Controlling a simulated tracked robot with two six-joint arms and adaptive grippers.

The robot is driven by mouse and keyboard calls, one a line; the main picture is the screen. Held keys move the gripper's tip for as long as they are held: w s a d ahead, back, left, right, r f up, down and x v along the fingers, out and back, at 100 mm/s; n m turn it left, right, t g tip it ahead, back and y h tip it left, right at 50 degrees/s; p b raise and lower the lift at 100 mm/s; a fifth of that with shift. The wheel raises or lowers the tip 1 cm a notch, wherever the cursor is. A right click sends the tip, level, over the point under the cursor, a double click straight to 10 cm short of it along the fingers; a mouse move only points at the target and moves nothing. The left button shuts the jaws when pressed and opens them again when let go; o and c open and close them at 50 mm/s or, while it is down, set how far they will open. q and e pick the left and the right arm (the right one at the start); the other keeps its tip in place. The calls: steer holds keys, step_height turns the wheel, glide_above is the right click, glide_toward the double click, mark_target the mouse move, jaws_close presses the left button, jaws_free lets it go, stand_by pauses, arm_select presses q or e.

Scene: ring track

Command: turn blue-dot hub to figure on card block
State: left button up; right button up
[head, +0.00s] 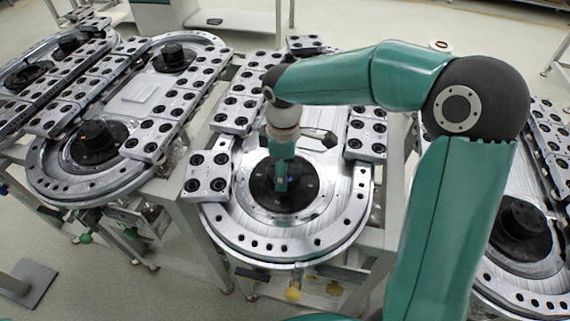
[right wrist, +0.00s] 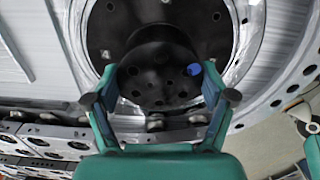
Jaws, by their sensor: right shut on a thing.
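The blue-dot hub (head: 296,197) is a black round hub in the near end of the middle ring track. In the right wrist view the hub (right wrist: 152,82) has a round raised top with several holes. Its blue dot (right wrist: 193,70) sits on the right side of that top. My right gripper (head: 281,182) points down over the hub. In the right wrist view its two fingers (right wrist: 162,92) are shut on opposite sides of the raised top. I cannot make out a card block or a figure on it. My left gripper is not in view.
The middle track (head: 290,243) has grey blocks with black rollers (head: 207,176) along its edges. A second track (head: 60,180) with a black hub (head: 96,142) stands to the left. Another track (head: 525,277) stands to the right. Open floor (head: 150,285) lies in front.

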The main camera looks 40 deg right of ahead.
steer(key=n, duration=0.2)
steer(key=n+p, duration=0.1)
steer(key=n, duration=0.2)
steer(key=shift+w+r+n+p, duration=0.1)
steer(key=shift+r+n+p, duration=0.1)
steer(key=shift+n+p, duration=0.1)
steer(key=n+p, duration=0.1)
steer(key=n, duration=0.4)
steer(key=shift+p, duration=0.3)
steer(key=shift+n, duration=0.3)
steer(key=o, duration=1)
steer(key=shift+d+f, duration=0.1)
steer(key=shift+c, duration=0.2)
steer(key=shift+o, duration=0.3)
